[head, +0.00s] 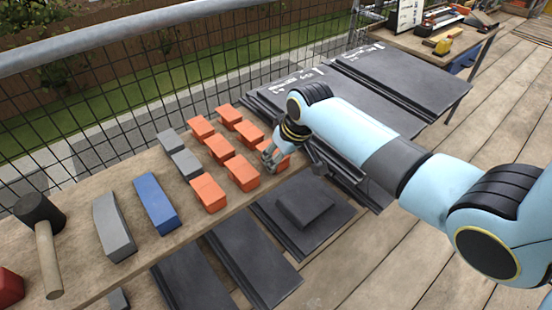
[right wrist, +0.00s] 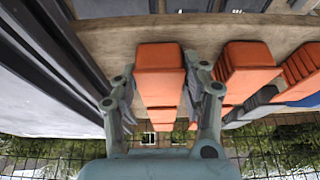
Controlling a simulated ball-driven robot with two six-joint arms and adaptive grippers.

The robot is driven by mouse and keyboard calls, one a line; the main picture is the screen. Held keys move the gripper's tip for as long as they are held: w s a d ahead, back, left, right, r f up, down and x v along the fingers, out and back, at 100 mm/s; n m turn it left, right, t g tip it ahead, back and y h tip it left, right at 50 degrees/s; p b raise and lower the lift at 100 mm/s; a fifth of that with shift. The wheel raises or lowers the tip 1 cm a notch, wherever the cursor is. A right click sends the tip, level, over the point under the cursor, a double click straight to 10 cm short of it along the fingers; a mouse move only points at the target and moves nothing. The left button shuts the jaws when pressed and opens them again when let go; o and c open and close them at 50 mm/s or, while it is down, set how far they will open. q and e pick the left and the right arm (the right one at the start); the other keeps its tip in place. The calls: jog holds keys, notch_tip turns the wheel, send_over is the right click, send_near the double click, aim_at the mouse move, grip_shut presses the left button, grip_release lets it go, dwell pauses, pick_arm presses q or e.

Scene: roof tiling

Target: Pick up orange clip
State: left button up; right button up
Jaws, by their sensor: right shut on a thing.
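Several orange clips stand in short rows on a wooden plank bench, among them a front one (head: 208,193) and a back one (head: 228,114). My right gripper (head: 269,158) is at the right end of these rows, shut on an orange clip (head: 285,148), which it partly hides. In the right wrist view that clip (right wrist: 159,72) sits between the two fingers of my right gripper (right wrist: 163,95). The clip appears still at bench height; whether it touches the wood is unclear. Another orange clip (right wrist: 248,65) is close beside the right finger. My left gripper is out of view.
Grey blocks (head: 186,164), a blue block (head: 155,202), a long grey block (head: 113,227) and a mallet (head: 46,245) lie left on the bench (head: 80,262). A wire railing (head: 110,120) runs behind. Dark roof tiles (head: 240,255) lie in front and to the right.

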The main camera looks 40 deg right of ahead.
aim_at(276, 153)
jog(key=shift+r, duration=0.1)
jog(key=shift+r, duration=0.25)
jog(key=r, duration=0.3)
jog(key=shift+s+d+r+p, duration=0.1)
jog(key=shift+s+r+p, duration=0.1)
jog(key=shift+r+p, duration=0.2)
jog(key=s+d+r+p, duration=0.1)
jog(key=s+d+r, duration=0.3)
jog(key=s, duration=0.6)
jog(key=shift+w+v, duration=0.25)
jog(key=shift+v, duration=1)
jog(key=shift+a+r, duration=0.1)
jog(key=o, duration=0.4)
grip_shut()
